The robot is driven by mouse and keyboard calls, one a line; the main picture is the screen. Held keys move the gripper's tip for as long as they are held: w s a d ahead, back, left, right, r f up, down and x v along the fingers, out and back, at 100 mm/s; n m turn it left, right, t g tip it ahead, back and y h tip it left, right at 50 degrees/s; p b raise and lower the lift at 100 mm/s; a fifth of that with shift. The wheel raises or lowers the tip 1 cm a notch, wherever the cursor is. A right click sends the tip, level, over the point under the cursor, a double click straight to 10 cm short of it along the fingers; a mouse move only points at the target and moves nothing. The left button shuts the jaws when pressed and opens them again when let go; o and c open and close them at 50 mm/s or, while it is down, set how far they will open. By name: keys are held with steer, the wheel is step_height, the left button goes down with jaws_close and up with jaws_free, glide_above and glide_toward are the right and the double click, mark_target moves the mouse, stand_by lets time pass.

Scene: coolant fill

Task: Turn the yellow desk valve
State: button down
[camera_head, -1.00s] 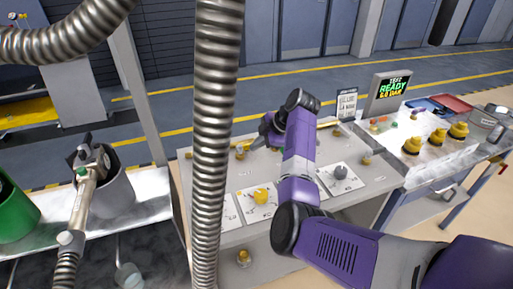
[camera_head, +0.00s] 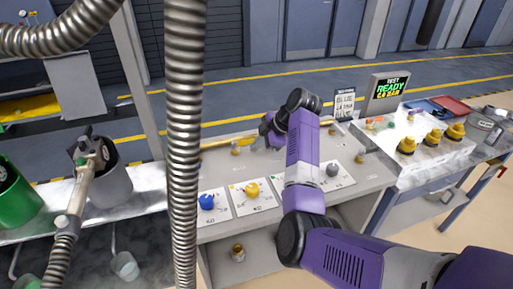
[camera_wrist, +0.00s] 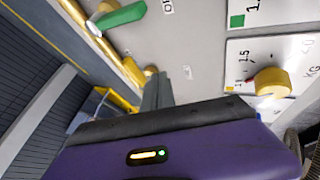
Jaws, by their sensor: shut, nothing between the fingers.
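A yellow dial knob (camera_head: 253,190) sits on a white scale plate on the grey desk. A yellow knob on a white plate also shows at the right of the wrist view (camera_wrist: 272,82). A yellow pipe (camera_head: 225,143) runs along the desk's back edge; it also shows in the wrist view (camera_wrist: 110,50), with a green lever (camera_wrist: 122,17) beside it. A yellow bar-like part (camera_wrist: 118,100) shows left of the fingers; I cannot tell if it is a valve handle. My gripper (camera_wrist: 158,88) is shut and empty near the pipe. In the head view its fingertips are hard to make out.
A blue knob (camera_head: 207,202) and a grey knob (camera_head: 332,170) flank the yellow knob. A screen (camera_head: 386,90) reading READY and a sign (camera_head: 345,104) stand behind. Several yellow caps stand on the right bench. A flexible metal hose (camera_head: 185,150) crosses the view at left.

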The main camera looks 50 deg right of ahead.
steer(key=b+v, duration=0.1)
steer(key=v, duration=0.7)
steer(key=shift+s, duration=0.2)
steer(key=shift+a, duration=0.1)
